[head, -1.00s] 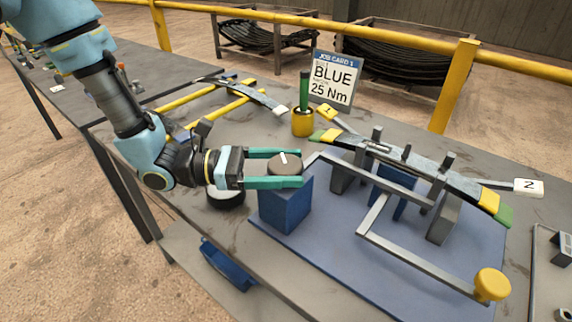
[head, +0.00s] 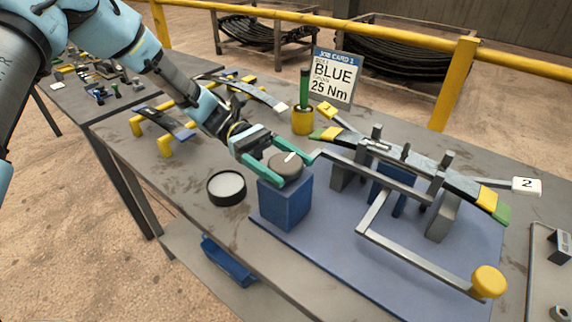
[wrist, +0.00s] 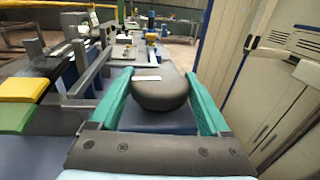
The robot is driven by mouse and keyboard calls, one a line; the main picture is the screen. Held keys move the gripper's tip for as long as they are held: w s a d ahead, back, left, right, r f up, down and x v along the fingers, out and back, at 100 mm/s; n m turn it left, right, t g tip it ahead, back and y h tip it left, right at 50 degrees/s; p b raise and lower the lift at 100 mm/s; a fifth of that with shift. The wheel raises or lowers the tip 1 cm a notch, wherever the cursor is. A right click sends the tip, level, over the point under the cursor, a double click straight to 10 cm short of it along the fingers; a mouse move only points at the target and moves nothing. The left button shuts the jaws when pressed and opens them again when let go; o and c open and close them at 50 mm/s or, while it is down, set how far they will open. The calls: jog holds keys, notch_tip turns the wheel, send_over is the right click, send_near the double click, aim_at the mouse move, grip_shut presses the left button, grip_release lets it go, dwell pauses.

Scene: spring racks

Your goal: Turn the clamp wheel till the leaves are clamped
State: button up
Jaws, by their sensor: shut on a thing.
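The clamp wheel (head: 286,168) is a dark round knob with a white mark, on top of a blue block (head: 285,203) at the left of the blue fixture plate. My gripper (head: 277,164) is shut on the wheel, one green finger on each side. In the wrist view the wheel (wrist: 161,90) sits between both fingers. The leaves (head: 415,172) lie stacked across the fixture's grey uprights, with yellow and green ends. Whether they are pressed tight I cannot tell.
A grey bar with a yellow knob (head: 489,281) reaches over the front right of the plate. A yellow cup (head: 303,122) and the job card (head: 333,78) stand behind. A round white-topped container (head: 227,187) stands left of the block.

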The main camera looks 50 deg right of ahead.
jog(key=shift+m+y, duration=0.7)
jog(key=shift+y, duration=0.4)
jog(key=o, duration=1.2)
jog(key=shift+w, duration=0.15)
jog(key=b+v, duration=0.4)
jog(key=v, duration=0.6)
jog(key=shift+w+r, duration=0.25)
jog(key=shift+w, duration=0.05)
